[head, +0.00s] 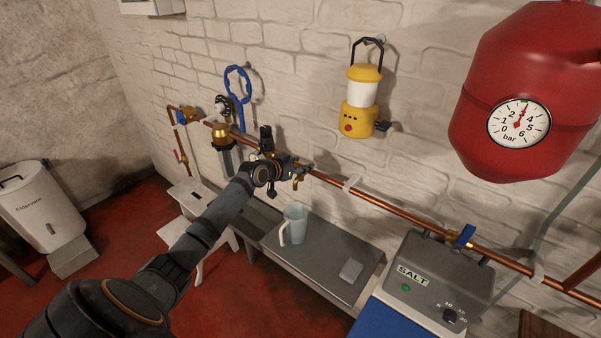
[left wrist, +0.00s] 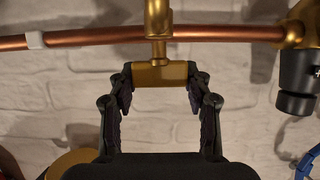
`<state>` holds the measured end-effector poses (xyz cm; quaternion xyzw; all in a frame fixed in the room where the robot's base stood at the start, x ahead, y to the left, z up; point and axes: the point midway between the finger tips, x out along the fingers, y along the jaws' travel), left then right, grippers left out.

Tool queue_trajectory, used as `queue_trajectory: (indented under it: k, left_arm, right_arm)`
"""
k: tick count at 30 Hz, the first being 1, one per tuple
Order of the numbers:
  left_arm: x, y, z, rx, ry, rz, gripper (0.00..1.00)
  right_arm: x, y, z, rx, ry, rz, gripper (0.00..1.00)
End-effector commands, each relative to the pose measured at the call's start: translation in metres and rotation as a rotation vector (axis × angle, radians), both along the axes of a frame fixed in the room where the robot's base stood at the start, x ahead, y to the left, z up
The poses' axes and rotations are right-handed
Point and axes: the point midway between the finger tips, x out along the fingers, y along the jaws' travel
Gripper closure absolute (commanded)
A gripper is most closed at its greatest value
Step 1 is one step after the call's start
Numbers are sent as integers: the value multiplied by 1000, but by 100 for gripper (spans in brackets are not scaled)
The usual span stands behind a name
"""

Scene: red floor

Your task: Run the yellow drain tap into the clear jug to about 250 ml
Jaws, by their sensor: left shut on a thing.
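The drain tap (head: 298,181) is a small yellow-brass fitting on the copper pipe, mostly hidden behind my left gripper (head: 290,168). In the left wrist view, my left gripper (left wrist: 160,80) has its two fingers against the ends of the tap's yellow crossbar handle (left wrist: 160,72); it is shut on it. The handle lies level, across a brass stem below the pipe. The clear jug (head: 296,222) stands upright on the grey bench, below the tap, with its handle to the left. I cannot make out its water level or any stream. My right gripper is in neither view.
The copper pipe (head: 395,210) runs along the white brick wall. A grey salt unit (head: 440,285) stands right of the bench (head: 320,262), which carries a small grey block (head: 350,270). A yellow lantern (head: 361,105) and a red gauge vessel (head: 530,65) are above.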

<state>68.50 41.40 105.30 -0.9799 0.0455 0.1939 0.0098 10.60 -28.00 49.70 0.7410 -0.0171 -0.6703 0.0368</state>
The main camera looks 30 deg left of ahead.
Motion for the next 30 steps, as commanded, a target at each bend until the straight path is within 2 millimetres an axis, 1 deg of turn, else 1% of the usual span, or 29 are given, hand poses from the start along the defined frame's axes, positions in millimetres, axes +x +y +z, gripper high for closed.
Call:
queue_trajectory:
  k: [8, 9, 13, 23, 26, 30]
  left_arm:
    - [0, 0, 0, 1, 2, -1, 82]
    - [0, 0, 0, 0, 2, -1, 45]
    - [0, 0, 0, 0, 2, -1, 27]
    - [-2, 0, 1, 0, 2, 0, 26]
    - [-13, 3, 4, 5, 4, 0, 26]
    - [-38, 6, 14, 10, 6, -1, 26]
  right_arm:
    - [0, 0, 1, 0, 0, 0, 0]
    - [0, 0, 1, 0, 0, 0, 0]
    - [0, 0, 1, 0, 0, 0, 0]
    - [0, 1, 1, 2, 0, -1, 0]
    - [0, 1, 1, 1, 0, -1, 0]
    - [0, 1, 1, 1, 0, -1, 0]
